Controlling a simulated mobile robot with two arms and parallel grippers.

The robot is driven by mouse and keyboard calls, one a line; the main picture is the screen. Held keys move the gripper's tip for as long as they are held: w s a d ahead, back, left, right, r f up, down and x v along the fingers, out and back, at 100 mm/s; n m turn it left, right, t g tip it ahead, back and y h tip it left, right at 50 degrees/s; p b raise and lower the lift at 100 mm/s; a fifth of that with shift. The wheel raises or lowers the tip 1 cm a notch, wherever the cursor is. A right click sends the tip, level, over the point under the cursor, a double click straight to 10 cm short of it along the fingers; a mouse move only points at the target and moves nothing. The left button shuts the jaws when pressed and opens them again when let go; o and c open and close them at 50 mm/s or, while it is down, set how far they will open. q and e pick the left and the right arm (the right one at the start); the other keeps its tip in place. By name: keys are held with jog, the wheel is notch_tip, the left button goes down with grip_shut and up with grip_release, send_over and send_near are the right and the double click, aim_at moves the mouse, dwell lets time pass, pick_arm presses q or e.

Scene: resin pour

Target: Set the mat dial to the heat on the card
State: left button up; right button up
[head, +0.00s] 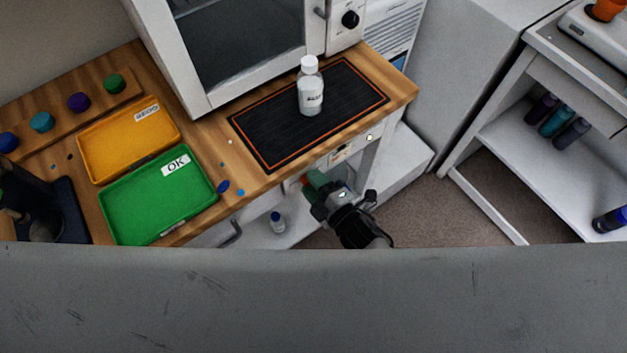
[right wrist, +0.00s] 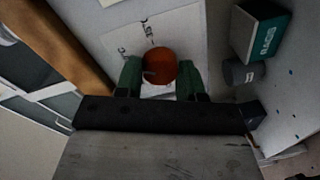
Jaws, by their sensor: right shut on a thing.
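The mat dial (right wrist: 158,66) is a round orange-red knob on a pale front panel with dark marks around it, in the right wrist view. In the head view only a small reddish part of it (head: 304,180) shows below the bench edge. My right gripper (right wrist: 158,76) has its green fingers on both sides of the dial and is shut on it; it also shows in the head view (head: 315,184). The black mat (head: 258,133) with an orange border lies on the bench above. I cannot make out the card or the dial's setting. My left gripper is not in view.
A white-capped bottle (head: 311,92) stands on the mat. A green OK tray (head: 110,212) and a yellow tray (head: 98,146) lie to the left. A white cabinet (head: 203,100) stands behind. In the right wrist view, a teal box (right wrist: 262,32) and a grey cylinder (right wrist: 243,73) are close by.

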jog(key=m, duration=1)
jog(key=shift+d+f+m+y+p, duration=0.1)
jog(key=shift+f+m+y+p, duration=0.05)
jog(key=shift+m+y+p, duration=0.25)
dwell(0.4)
jog(key=o, duration=0.9)
jog(key=b+v, duration=0.1)
jog(key=v, duration=0.9)
jog(key=shift+s+d, duration=0.25)
jog(key=shift+s, duration=0.05)
